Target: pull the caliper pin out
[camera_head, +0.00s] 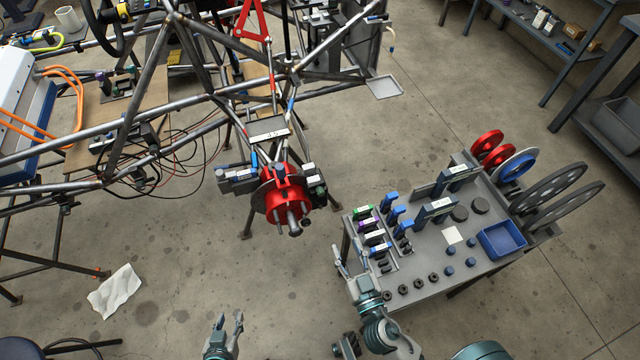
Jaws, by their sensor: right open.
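A red wheel hub assembly (287,205) is mounted on the end of the tube chassis (200,95), with grey studs pointing toward me. Small dark and white parts sit on both sides of it, and a blue rod stands just above it. I cannot single out the caliper pin at this size. My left gripper (230,316) is below and left of the hub, over bare floor, with its two fingers apart and nothing between them. My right gripper (344,262) is open beside the left edge of the parts cart, right of and below the hub, apart from it.
The grey parts cart (420,272) holds blue, green and purple-marked parts, a blue bin (502,240) and upright discs. A white paper (116,291) lies on the floor at left. Loose cables hang left of the hub. The floor between hub and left gripper is clear.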

